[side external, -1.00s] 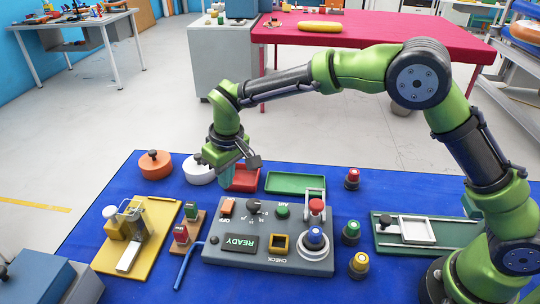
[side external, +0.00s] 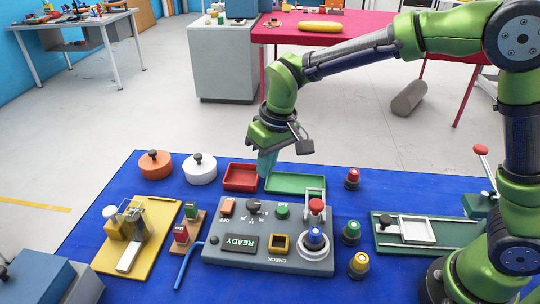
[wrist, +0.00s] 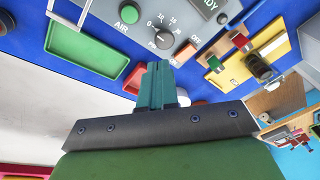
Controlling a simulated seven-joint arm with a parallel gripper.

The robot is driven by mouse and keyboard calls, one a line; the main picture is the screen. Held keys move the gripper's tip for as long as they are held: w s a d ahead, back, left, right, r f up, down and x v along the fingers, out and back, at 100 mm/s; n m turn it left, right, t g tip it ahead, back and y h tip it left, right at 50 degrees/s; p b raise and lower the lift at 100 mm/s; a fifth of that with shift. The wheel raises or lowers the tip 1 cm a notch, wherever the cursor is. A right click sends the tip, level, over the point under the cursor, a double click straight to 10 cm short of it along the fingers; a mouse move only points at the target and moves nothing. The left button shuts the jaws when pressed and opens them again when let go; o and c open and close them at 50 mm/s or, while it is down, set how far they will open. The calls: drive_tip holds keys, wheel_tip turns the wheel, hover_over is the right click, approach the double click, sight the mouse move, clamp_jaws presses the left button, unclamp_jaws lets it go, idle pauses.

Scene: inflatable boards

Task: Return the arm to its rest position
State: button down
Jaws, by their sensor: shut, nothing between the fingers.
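My gripper (side external: 267,163) hangs over the blue table (side external: 150,210), above the gap between the red tray (side external: 240,178) and the green tray (side external: 296,182). Its teal fingers are together with nothing between them. In the wrist view the closed fingers (wrist: 156,88) point toward the grey control panel (wrist: 180,14). The panel also shows in the side view (side external: 225,251), with a READY display, a black knob, a green AIR button, a red mushroom button and a blue knob. My arm reaches in from the right.
An orange lidded pot (side external: 154,166) and a white one (side external: 200,170) stand at the back left. A yellow board (side external: 155,215) lies at the left. Several knobs stand right of the panel, beside a green board with a white frame (side external: 412,230). A pink table (side external: 370,38) stands behind.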

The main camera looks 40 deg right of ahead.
drive_tip(key=s+d+r+m+t, duration=0.2)
drive_tip(key=s+d+r, duration=0.2)
drive_tip(key=s+d, duration=0.3)
drive_tip(key=s+d+r+m+t, duration=0.3)
drive_tip(key=s+d+r, duration=0.2)
drive_tip(key=s, duration=0.6)
drive_tip(key=shift+d+r+t+y, duration=0.2)
drive_tip(key=shift+d+t+y, duration=0.1)
drive_tip(key=shift+d, duration=0.75)
drive_tip(key=shift+s, duration=0.1)
